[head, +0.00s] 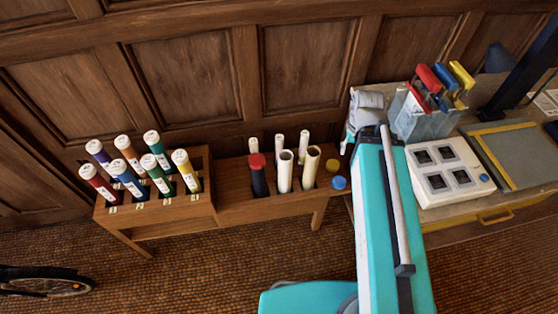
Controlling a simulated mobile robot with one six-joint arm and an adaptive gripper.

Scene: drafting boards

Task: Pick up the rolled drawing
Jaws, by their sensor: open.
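Several pale rolled drawings stand upright in the low wooden rack (235,208) at centre in the head view. Two thicker rolls with open ends are in front, a left one (285,172) and a right one (310,168). Thinner white rolls stand behind them, at left (253,145), middle (279,146) and right (304,143). Which one the task means I cannot tell. My teal arm reaches up just right of the rack, with its grey and white wrist near the panelled wall. My gripper's fingers do not show; they are out of sight beyond the arm.
A dark tube with a red cap (259,177) stands left of the thick rolls. A yellow cap (332,166) and a blue cap (339,183) are at the rack's right end. A taller left rack (165,218) holds several coloured tubes. A white four-window box (447,175) is at right.

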